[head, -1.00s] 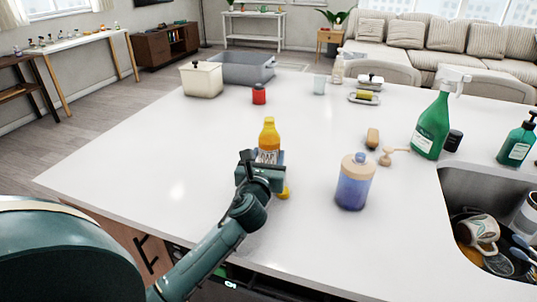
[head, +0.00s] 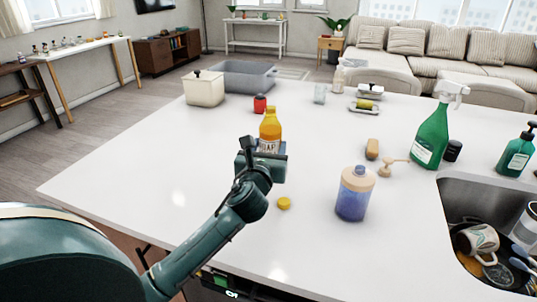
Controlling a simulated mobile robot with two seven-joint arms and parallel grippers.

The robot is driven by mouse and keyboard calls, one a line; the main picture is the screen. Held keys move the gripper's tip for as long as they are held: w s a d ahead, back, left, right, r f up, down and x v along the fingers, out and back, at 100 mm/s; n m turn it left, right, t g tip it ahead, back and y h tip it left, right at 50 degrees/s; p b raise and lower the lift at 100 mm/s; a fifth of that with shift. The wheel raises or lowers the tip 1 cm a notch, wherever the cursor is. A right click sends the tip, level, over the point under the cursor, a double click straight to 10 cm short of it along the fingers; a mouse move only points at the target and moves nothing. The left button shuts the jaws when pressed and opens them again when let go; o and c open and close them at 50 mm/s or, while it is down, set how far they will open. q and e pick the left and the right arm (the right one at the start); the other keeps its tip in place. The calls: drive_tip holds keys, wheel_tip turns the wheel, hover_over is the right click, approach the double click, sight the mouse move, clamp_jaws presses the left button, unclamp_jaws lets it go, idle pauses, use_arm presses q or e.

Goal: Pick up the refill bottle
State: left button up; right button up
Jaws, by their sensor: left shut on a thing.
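The refill bottle (head: 270,124) is the yellow-orange bottle with a white label in the head view. It stands upright, and its lower part is hidden behind my left gripper (head: 262,157). My left gripper is shut on it and appears to hold it above the white counter. A small yellow cap (head: 284,203) lies on the counter in front of the gripper. My right gripper is not in view.
A green spray bottle (head: 431,137) stands near the sink (head: 459,187). The counter's left side is clear.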

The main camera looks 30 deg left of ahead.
sight(268, 134)
use_arm(q)
drive_tip(key=shift+r, duration=0.85)
drive_tip(key=shift+r+p, duration=0.35)
drive_tip(key=shift+r, duration=0.7)
drive_tip(key=shift+r, duration=0.1)
